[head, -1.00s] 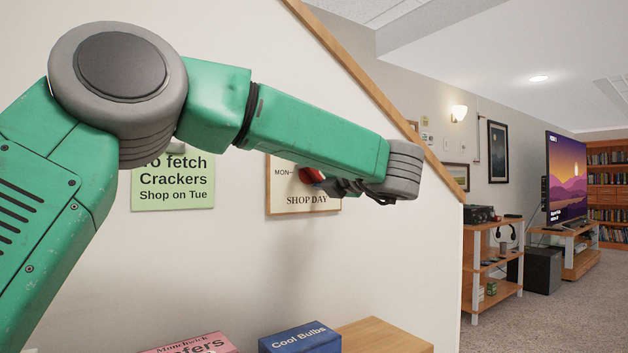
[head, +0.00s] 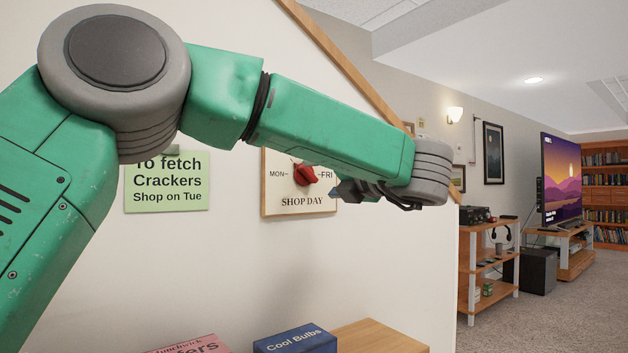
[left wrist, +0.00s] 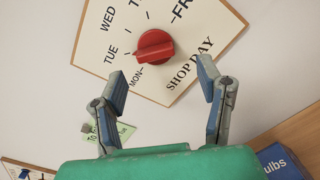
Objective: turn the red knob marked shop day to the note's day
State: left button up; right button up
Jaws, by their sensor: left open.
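The red knob (head: 305,175) sits on a cream, wood-edged board (head: 283,206) marked SHOP DAY on the wall. The left wrist view shows the knob (left wrist: 154,48) with MON, TUE and WED around its left side. Its raised grip lies roughly along the line to TUE; I cannot tell surely which end points. A green note (head: 167,182) left of the board reads "To fetch Crackers Shop on Tue". My left gripper (head: 352,191) is just right of the knob in the head view. Its fingers (left wrist: 164,78) are open and empty, apart from the knob.
A pink box (head: 190,345) and a blue Cool Bulbs box (head: 295,341) are below, beside a wooden surface (head: 375,338). My left arm crosses in front of the wall. A shelf unit (head: 487,265) and a television (head: 560,180) are at the right.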

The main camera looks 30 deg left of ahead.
pick_arm(q)
jog(key=v, duration=0.7)
jog(key=shift+d, duration=0.2)
jog(key=shift+w+a+f, duration=0.1)
jog(key=shift+f, duration=0.05)
